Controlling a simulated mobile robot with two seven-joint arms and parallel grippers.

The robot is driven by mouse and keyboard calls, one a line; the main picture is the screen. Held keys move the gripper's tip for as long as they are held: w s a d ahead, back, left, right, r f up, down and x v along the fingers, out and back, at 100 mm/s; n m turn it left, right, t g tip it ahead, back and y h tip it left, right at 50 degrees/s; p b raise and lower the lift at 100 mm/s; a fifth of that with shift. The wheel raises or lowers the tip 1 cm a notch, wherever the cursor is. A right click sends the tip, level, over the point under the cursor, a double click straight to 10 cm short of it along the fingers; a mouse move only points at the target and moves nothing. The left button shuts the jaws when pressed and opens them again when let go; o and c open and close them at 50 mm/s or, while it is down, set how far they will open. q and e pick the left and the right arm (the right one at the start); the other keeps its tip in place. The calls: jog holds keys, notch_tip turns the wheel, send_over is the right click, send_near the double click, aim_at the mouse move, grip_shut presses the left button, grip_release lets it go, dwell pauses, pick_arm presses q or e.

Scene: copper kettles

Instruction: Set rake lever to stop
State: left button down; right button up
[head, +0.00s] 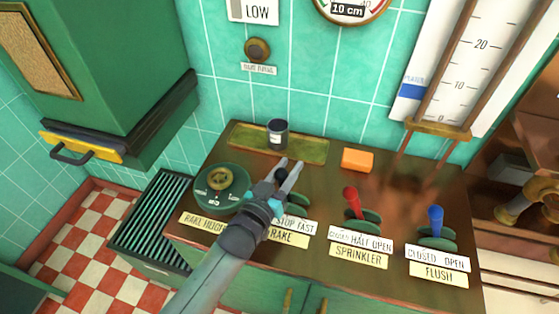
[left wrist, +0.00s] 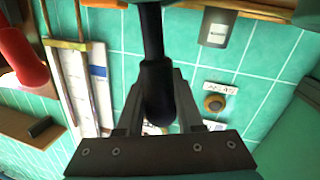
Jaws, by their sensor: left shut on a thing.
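The rake lever has a black knob (head: 281,174) and rises from a green base (head: 298,204) on the console, behind the "STOP FAST" plate (head: 298,226) and the RAKE label (head: 287,240). My left gripper (head: 289,165) is shut on the knob. In the left wrist view the dark lever handle (left wrist: 158,88) lies between the two fingers. My forearm hides the left part of the plate and label and much of the lever's shaft, so I cannot tell the lever's exact setting. My right gripper is not in view.
A green dial (head: 213,199) is left of the lever. The red sprinkler lever (head: 352,201) and blue flush lever (head: 436,220) stand to its right. A dark cup (head: 278,133) on a tray (head: 245,142) and an orange block (head: 357,160) sit behind.

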pick_arm(q)
jog(key=shift+s+d+m+p, duration=0.2)
jog(key=shift+d+m+p, duration=0.05)
jog(key=shift+d+m, duration=0.3)
jog(key=shift+s+d+m+p, duration=0.15)
jog(key=shift+d+m+p, duration=0.05)
jog(key=shift+d+m, duration=0.3)
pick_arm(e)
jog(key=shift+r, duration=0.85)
pick_arm(q)
jog(key=c, duration=0.6)
grip_release()
jog(key=shift+o, duration=0.2)
jog(key=p+v, duration=0.1)
jog(key=v, duration=1.4)
jog(key=shift+s+r, duration=0.15)
jog(key=shift+r, duration=0.15)
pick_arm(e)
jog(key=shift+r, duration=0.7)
